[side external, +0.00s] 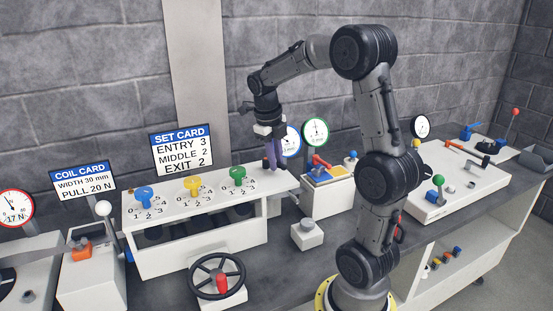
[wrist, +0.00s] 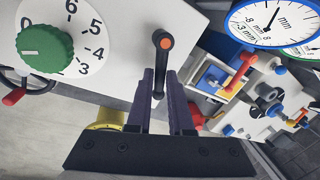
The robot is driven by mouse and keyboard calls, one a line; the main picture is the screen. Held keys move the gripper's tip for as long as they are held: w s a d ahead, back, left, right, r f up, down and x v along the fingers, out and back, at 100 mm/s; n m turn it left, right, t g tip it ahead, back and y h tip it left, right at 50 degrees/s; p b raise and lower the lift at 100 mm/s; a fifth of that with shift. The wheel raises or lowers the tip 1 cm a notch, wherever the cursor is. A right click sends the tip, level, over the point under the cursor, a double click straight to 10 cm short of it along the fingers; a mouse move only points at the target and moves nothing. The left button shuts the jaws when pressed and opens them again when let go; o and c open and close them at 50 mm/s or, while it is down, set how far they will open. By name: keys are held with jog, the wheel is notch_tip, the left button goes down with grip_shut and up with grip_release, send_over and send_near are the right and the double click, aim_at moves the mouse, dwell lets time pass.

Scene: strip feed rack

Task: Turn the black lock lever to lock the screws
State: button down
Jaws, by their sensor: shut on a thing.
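The black lock lever (wrist: 161,62), with an orange-marked end, is at the right end of the white screw housing (wrist: 120,30), beside the green screw knob (wrist: 45,50). My gripper (wrist: 160,88) is shut on the lever, with its two dark purple fingers on either side of it. In the side external view my gripper (side external: 273,152) points down at the right end of the white housing (side external: 200,238), and the lever cannot be made out there. The blue knob (side external: 145,193), yellow knob (side external: 194,184) and green knob (side external: 238,174) stand in a row on the housing.
A handwheel (side external: 217,276) with a red grip stands in front of the housing. To the right are a box with a red lever (side external: 321,161) and round gauges (side external: 315,134). A set card (side external: 182,150) stands behind the knobs. A small white block (side external: 306,234) sits on the bench.

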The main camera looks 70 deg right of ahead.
dwell(0.3)
jog(key=c, duration=0.8)
grip_release()
notch_tip(320, 180, up, 14)
jog(key=w+a, duration=0.1)
jog(key=a, duration=0.1)
jog(key=shift+a+f, duration=0.15)
jog(key=shift+a, duration=0.1)
jog(key=shift+c, duration=0.3)
